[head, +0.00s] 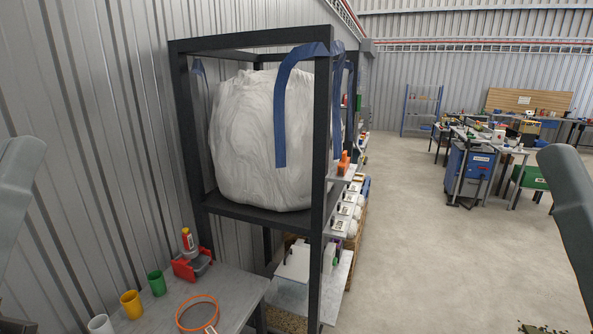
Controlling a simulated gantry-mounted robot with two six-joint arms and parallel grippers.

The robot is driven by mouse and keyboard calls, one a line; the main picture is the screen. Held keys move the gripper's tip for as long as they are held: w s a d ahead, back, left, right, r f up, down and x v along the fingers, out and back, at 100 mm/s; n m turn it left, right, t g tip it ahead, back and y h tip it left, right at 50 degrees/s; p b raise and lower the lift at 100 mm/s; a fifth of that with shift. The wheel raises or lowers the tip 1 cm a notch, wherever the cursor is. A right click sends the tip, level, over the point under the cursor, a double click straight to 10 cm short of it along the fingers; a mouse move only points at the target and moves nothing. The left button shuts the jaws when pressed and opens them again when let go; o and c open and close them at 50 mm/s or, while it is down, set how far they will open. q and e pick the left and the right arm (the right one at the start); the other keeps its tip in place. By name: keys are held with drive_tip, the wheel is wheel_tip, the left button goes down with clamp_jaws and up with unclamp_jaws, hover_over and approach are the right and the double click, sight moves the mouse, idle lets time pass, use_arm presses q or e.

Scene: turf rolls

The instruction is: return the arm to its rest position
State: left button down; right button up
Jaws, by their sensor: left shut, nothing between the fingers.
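A grey link of my left arm shows at the left edge of the head view, cut off by the frame. A grey link of my right arm slants down along the right edge, also cut off. No fingertips of either gripper can be made out in this view. Neither visible arm part touches anything that I can see.
A dark metal rack (250,42) holds a large white bulk bag (250,145) with blue straps. A grey table (240,284) at lower left bears coloured cups (157,283), an orange-rimmed sieve (197,312) and a red holder (190,265). Open concrete floor (430,250) lies to the right.

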use_arm(q)
wheel_tip(320, 180, up, 21)
drive_tip(key=s+m+h+p, duration=0.1)
drive_tip(key=m+p, duration=0.2)
drive_tip(key=p, duration=1.8)
drive_tip(key=shift+s+d, duration=0.25)
drive_tip(key=shift+d, duration=0.15)
